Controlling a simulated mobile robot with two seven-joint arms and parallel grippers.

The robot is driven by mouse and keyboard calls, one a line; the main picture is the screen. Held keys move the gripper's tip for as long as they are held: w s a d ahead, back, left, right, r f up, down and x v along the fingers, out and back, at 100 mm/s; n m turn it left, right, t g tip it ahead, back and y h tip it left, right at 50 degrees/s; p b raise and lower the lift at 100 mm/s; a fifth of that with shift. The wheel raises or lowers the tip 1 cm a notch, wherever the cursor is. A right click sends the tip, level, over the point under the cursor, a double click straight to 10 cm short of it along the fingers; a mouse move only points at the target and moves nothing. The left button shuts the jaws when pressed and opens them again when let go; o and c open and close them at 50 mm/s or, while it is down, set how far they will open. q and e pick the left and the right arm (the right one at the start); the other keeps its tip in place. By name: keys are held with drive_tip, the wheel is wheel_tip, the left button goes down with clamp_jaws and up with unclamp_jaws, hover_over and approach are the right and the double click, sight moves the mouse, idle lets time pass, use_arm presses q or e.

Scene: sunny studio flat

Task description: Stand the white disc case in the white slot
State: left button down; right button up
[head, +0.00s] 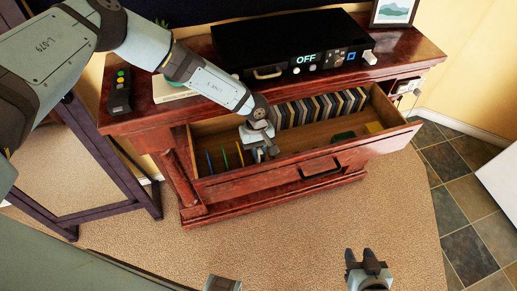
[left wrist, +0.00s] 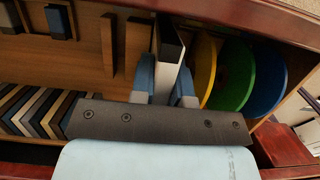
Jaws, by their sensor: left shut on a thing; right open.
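My left gripper (head: 262,150) is inside the open drawer's left part, shut on the white disc case. In the left wrist view its two blue-grey fingers (left wrist: 164,88) close on the case (left wrist: 168,75), which shows a pale face and a dark edge. The case is mostly hidden in the head view. Upright yellow (left wrist: 204,66), green (left wrist: 234,76) and blue (left wrist: 266,80) round-edged pieces stand beside it in the drawer. I cannot make out the white slot for certain. My right gripper (head: 368,262) is open and empty above the carpet, far from the drawer.
The red-brown drawer (head: 318,165) holds a row of dark and light cases (head: 320,107) along its back. A black player (head: 290,45) and a remote (head: 121,92) sit on the cabinet top.

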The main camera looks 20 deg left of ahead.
use_arm(q)
drive_tip(key=shift+f, duration=0.15)
idle(0.3)
drive_tip(key=shift+f+b, duration=0.85)
drive_tip(key=shift+f, duration=0.1)
drive_tip(key=c, duration=1)
unclamp_jaws()
drive_tip(key=shift+c, duration=0.2)
drive_tip(key=shift+p+v, duration=1.9)
drive_tip(key=shift+v, duration=2.1)
drive_tip(key=shift+s, duration=0.1)
